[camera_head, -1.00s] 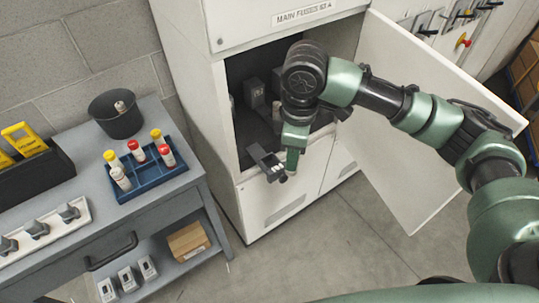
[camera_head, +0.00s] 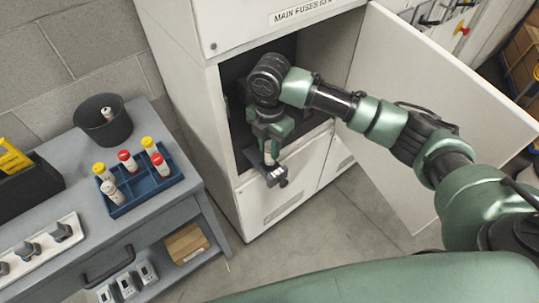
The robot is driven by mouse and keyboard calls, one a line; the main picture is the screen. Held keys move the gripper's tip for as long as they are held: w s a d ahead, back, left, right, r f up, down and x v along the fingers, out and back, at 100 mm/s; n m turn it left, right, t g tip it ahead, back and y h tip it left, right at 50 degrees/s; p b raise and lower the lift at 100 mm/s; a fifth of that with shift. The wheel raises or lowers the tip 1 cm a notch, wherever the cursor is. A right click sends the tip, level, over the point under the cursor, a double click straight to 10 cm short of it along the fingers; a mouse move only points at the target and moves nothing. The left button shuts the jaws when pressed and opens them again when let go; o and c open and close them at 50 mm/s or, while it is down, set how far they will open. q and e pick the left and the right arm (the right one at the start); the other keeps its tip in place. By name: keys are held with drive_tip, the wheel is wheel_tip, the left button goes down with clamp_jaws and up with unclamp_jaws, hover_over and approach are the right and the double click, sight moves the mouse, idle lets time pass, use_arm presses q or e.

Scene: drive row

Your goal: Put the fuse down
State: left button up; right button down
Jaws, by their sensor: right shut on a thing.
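My right gripper (camera_head: 271,166) is in front of the open fuse cabinet (camera_head: 223,120), near the lower edge of its opening. It is shut on a pale fuse (camera_head: 268,153), which is mostly hidden by the gripper. My left gripper is not in view.
The cabinet door (camera_head: 440,110) stands open on the right, beside my right arm.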

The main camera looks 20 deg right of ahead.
sight(269, 157)
wheel_tip(269, 157, down, 4)
drive_tip(key=shift+r+p, duration=0.1)
drive_tip(key=shift+p, duration=0.2)
drive_tip(key=shift+f, duration=0.25)
drive_tip(key=c, duration=1.1)
unclamp_jaws()
drive_tip(key=shift+f, duration=0.15)
drive_tip(key=shift+c, duration=0.2)
wheel_tip(269, 157, up, 12)
drive_tip(key=shift+r+b, duration=0.2)
drive_tip(key=shift+b, duration=0.85)
